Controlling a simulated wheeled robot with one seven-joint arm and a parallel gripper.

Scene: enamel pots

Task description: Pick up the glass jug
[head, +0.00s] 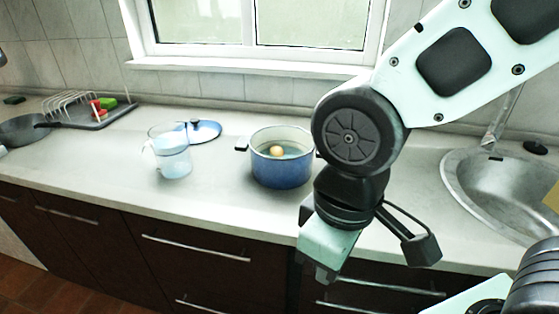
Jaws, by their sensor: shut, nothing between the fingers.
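The glass jug (172,160) stands upright on the counter, left of the middle of the head view. It is clear, with a handle on its left side and pale contents or tint in its lower part. My gripper (326,274) hangs at the counter's front edge, well to the right of the jug and lower in the picture. It is shut and empty, and apart from the jug. Its fingertips are small and partly hidden by its own body.
A blue enamel pot (281,170) with a round orange-brown thing inside stands between jug and gripper. A blue lid (203,131) lies behind the jug. A dish rack (75,107) and dark pan (22,130) are left, a sink (480,175) right. Counter before the jug is clear.

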